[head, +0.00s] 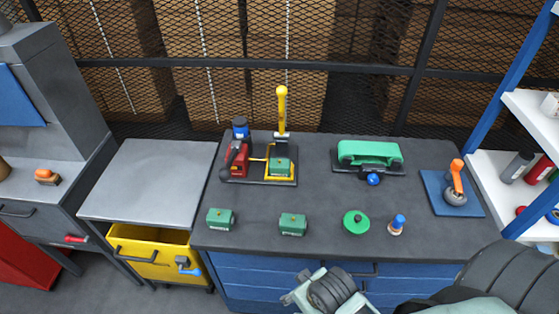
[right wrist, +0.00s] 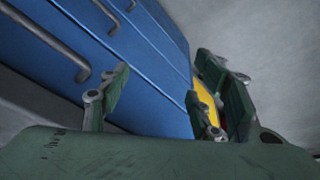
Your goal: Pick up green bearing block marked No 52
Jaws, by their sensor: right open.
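Two green bearing blocks stand apart near the front of the dark worktop, a left one (head: 220,219) and a right one (head: 293,224). A third green block (head: 280,168) sits in a yellow fixture at the back. Each has a pale label, too small to read, so I cannot tell which is No 52. My right gripper (head: 299,294) is low in front of the blue drawers, below the right front block. In the right wrist view its fingers (right wrist: 163,98) are spread with nothing between them. My left gripper is out of view.
A green disc (head: 356,222) and a small blue-topped piece (head: 397,225) stand right of the blocks. A green machine (head: 370,153) and an orange-handled tool on a blue plate (head: 437,194) are behind. The dark worktop (head: 255,207) is clear between the front blocks.

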